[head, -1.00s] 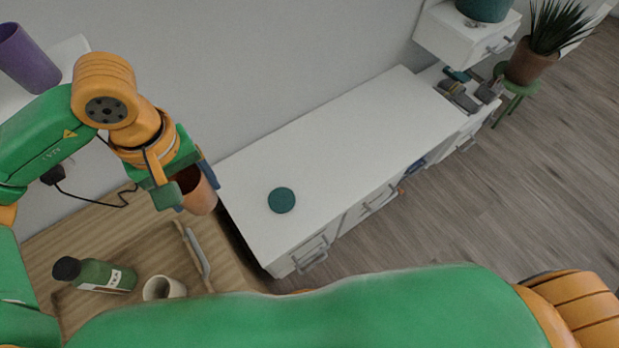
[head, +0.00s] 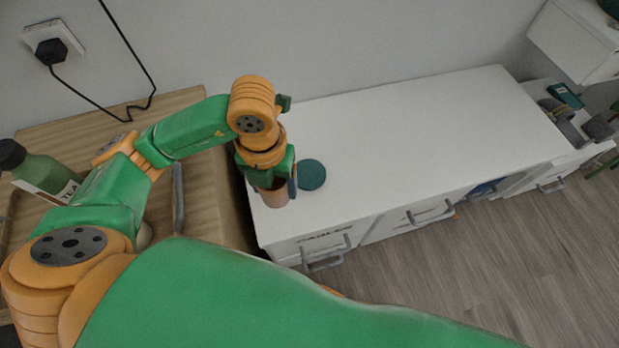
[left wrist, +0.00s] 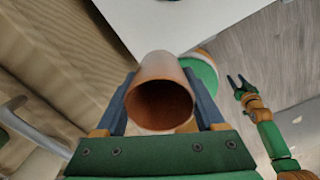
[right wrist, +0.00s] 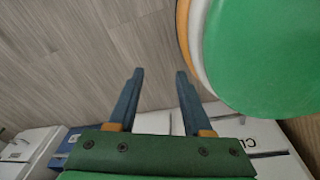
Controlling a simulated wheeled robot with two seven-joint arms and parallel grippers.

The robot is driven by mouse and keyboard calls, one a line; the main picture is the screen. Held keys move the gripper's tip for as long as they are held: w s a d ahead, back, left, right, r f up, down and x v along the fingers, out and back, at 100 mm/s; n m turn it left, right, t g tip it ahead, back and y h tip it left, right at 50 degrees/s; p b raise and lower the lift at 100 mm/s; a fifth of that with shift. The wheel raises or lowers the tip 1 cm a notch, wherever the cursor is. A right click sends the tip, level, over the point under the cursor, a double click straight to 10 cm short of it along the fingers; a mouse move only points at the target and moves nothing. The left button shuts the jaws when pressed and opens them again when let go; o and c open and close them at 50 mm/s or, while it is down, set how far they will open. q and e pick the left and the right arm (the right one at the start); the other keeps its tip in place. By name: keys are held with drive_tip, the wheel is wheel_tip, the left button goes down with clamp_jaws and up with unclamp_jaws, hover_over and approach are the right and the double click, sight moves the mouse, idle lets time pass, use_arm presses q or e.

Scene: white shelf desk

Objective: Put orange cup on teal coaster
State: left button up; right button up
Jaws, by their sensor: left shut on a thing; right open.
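The orange cup (head: 273,196) is held in my left gripper (head: 272,184), over the left end of the white desk top. It also shows in the left wrist view (left wrist: 158,92), between both fingers, with its open mouth toward the camera. The teal coaster (head: 312,174) lies flat on the desk just right of the cup in the head view. I cannot tell whether the cup touches the desk. My right gripper (right wrist: 156,78) is open and empty in the right wrist view, above the wood floor and drawer fronts.
A wooden table (head: 205,177) with a tray stands left of the desk, carrying a green tea bottle (head: 45,172). The white desk (head: 420,135) is clear right of the coaster. Dark items (head: 568,121) sit beyond its far right end.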

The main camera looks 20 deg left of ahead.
use_arm(q)
drive_tip(key=w+f+b, duration=0.1)
drive_tip(key=w+f, duration=0.2)
drive_tip(key=w, duration=0.1)
drive_tip(key=w+d+f+b, duration=0.1)
drive_tip(key=w+f+b, duration=0.1)
drive_tip(key=w+f, duration=0.1)
drive_tip(key=w+d+f+b, duration=0.1)
drive_tip(key=w+f+b, duration=0.1)
drive_tip(key=w, duration=0.4)
drive_tip(key=shift+d+f, duration=0.1)
drive_tip(key=shift+f, duration=0.6)
drive_tip(key=f+b, duration=0.1)
drive_tip(key=f, duration=0.2)
drive_tip(key=shift+w+d+b, duration=0.1)
drive_tip(key=shift+w+b, duration=0.2)
drive_tip(key=shift+b, duration=0.05)
drive_tip(key=shift+f, duration=0.35)
drive_tip(key=shift+r, duration=0.1)
use_arm(e)
drive_tip(key=w+a+f, duration=0.1)
drive_tip(key=w+f, duration=0.3)
drive_tip(key=w, duration=0.1)
drive_tip(key=shift+w+a, duration=0.25)
drive_tip(key=shift+a, duration=0.05)
drive_tip(key=shift+t, duration=0.3)
